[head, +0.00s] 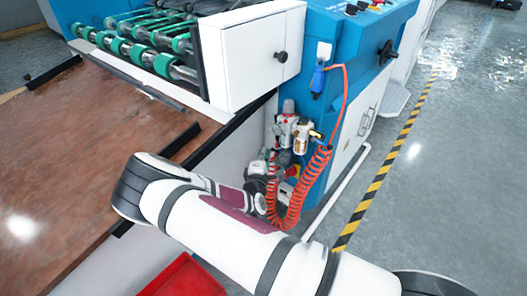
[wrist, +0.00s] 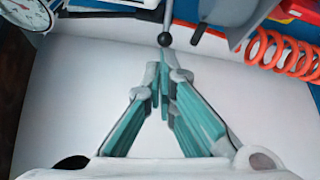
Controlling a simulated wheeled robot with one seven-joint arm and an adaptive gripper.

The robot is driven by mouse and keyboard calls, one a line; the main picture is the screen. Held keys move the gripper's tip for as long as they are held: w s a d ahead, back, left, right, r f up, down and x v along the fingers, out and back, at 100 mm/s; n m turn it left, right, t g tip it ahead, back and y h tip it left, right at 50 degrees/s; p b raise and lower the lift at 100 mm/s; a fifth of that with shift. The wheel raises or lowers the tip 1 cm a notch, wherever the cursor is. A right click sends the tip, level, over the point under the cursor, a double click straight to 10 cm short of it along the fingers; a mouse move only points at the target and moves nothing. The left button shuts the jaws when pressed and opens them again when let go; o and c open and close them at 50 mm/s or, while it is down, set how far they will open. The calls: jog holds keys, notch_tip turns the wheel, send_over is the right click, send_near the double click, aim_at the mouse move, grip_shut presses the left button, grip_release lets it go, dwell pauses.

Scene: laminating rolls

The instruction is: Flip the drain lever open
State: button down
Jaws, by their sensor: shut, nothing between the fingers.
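The drain lever appears in the wrist view as a thin metal rod ending in a black ball knob (wrist: 164,39), hanging down from the top edge. My gripper (wrist: 162,70) has its teal-padded fingers together and empty. Its tips are just below the knob in the picture; I cannot tell whether they touch it. The lever cannot be made out there.
An orange coiled hose (head: 291,205) hangs close to the right of my gripper and also shows in the wrist view (wrist: 285,52). A round gauge (wrist: 26,15) is at the upper left. A white panel lies behind the fingers. A red bin (head: 182,279) stands below.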

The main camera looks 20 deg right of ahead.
jog(key=shift+s+d+r+p, duration=0.1)
jog(key=shift+s+p, duration=0.2)
jog(key=shift+p, duration=0.55)
jog(key=s+d+p, duration=0.2)
jog(key=s+p, duration=0.7)
jog(key=s, duration=0.4)
jog(key=shift+d, duration=0.35)
